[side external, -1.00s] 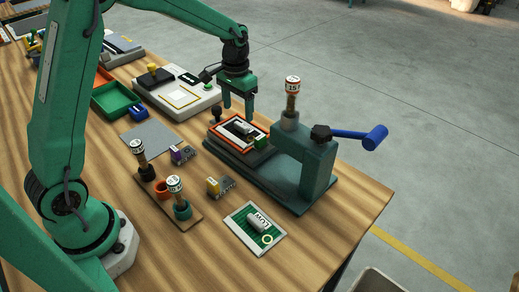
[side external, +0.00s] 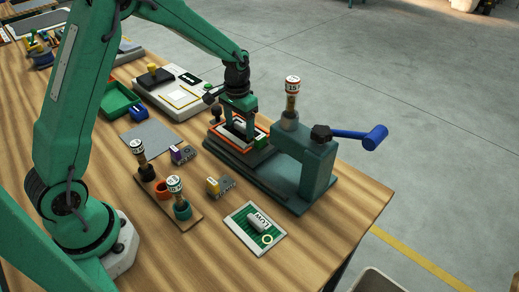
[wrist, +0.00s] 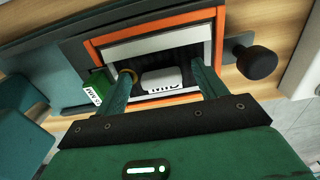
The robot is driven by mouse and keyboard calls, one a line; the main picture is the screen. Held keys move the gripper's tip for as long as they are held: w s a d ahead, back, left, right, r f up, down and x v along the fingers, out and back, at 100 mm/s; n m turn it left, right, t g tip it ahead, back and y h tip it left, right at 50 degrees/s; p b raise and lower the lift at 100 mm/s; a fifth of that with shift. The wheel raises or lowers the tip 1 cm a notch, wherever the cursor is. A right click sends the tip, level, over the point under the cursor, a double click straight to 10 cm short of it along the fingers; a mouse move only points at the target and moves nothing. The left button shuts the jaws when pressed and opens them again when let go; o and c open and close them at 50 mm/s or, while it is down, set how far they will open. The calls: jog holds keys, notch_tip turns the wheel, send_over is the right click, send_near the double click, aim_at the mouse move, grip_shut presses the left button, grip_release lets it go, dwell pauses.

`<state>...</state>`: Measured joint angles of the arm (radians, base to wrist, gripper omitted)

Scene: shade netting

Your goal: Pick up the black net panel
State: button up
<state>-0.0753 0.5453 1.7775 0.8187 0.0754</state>
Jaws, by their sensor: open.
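The black net panel (wrist: 188,60) lies inside an orange frame (wrist: 155,29) on the bed of the bench press. It has a pale strip along one edge, and a white roll (wrist: 162,79) with dark lettering sits on it. In the side view the panel is mostly hidden behind my gripper (side external: 239,138). My gripper is open, its fingers pointing down over the frame. In the wrist view my gripper (wrist: 163,74) has one finger on each side of the white roll. Nothing is held. I cannot tell whether the fingertips touch the panel.
The teal press (side external: 305,160) with a blue-handled lever (side external: 362,137) stands just right of the frame. A green block (wrist: 98,88) and a dark knob (wrist: 255,62) flank the frame. A green panel (side external: 240,222) with a roll lies in front. A grey mat (side external: 148,138) lies left.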

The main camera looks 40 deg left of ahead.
aim_at(239, 125)
dwell(0.4)
jog(key=c, duration=1.1)
jog(key=shift+r, duration=0.1)
jog(key=shift+c, duration=0.2)
notch_tip(239, 125, up, 10)
